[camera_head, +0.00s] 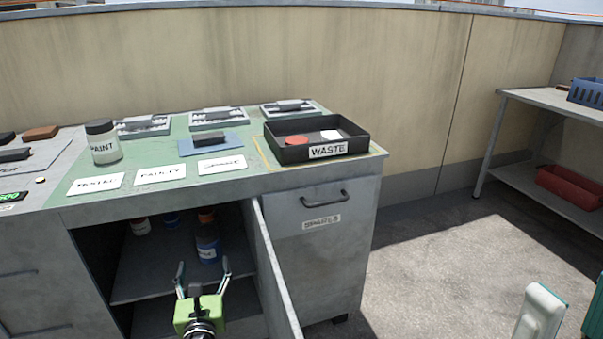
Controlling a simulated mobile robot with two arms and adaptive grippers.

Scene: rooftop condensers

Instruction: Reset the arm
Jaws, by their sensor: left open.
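My left gripper (202,276) is in front of the open cabinet in the lower middle of the head view. Its two dark fingers stand apart with nothing between them, and its body is bright green. The fingers point toward the cabinet's inner shelf (135,285). The open cabinet door (272,270) is close to the right of the gripper. My right gripper does not show.
The bench top holds a paint jar (104,144), label cards (161,173), grey trays (219,119) and a black waste tray (355,149). A closed drawer (318,212) is right of the door. A side table (540,97) stands far right. Floor (430,260) between them is clear.

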